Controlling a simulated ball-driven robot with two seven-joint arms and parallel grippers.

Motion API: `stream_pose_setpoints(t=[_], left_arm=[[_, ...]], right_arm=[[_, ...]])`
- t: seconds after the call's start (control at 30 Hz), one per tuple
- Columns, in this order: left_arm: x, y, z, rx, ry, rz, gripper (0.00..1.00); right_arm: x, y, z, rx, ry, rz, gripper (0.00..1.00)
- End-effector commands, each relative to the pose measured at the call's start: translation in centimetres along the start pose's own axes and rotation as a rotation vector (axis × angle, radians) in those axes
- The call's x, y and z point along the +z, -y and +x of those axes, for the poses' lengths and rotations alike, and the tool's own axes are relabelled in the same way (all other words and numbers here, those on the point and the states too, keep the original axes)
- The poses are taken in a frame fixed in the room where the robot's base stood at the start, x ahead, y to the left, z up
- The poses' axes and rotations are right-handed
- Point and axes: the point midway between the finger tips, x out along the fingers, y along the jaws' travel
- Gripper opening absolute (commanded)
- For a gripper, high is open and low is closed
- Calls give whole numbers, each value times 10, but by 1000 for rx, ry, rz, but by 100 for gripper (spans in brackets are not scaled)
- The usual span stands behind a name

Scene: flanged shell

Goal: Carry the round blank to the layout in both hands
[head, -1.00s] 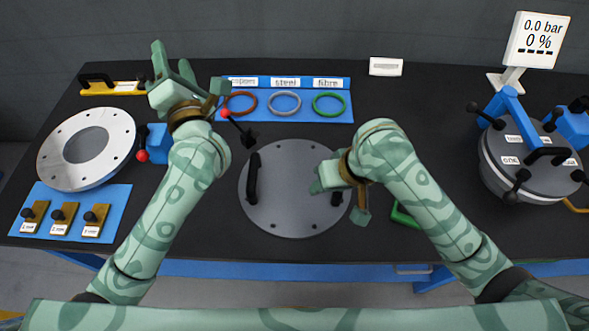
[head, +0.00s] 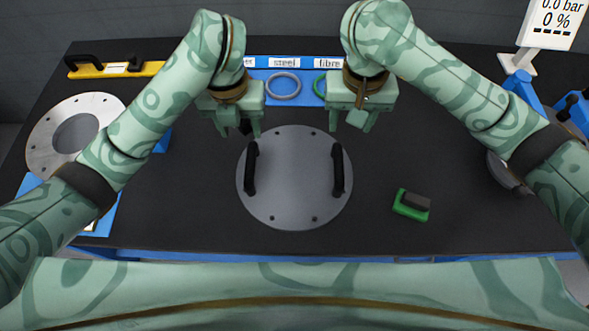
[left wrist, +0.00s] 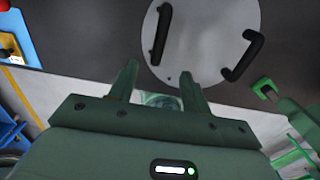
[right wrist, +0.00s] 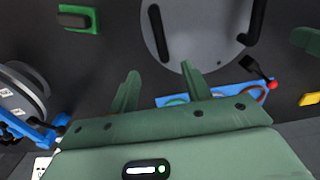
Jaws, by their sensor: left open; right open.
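The round blank (head: 294,190) is a grey disc with small holes near its rim, lying flat on the dark table. It has two black bar handles, a left one (head: 251,168) and a right one (head: 338,169). My left gripper (head: 239,132) is open and empty, above and behind the left handle. My right gripper (head: 351,124) is open and empty, above and behind the right handle. The blank also shows in the left wrist view (left wrist: 205,40) and the right wrist view (right wrist: 200,25), apart from the fingers. I cannot identify the layout for certain.
A flanged ring (head: 48,139) stands at the left. A blue board with a grey ring (head: 284,86) and a green ring lies behind the blank. A green block with a dark top (head: 411,205) lies to the right. A gauge sign (head: 553,22) stands back right. The front middle table is clear.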

Motion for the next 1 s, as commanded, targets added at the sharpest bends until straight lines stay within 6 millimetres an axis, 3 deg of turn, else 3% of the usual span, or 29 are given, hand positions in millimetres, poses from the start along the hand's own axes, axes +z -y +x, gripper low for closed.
stream_pose_setpoints(t=[0.17, 0.8, 1.0], left_arm=[[-1, 2, 17, -4, -5, 0, 48], [-2, 0, 133, 0, -5, 0, 48], [0, 0, 156, 2, -2, 0, 48]], right_arm=[[2, 2, 17, -5, 6, -2, 48], [2, 0, 133, 1, 5, 1, 48], [1, 0, 156, 0, 3, 0, 48]])
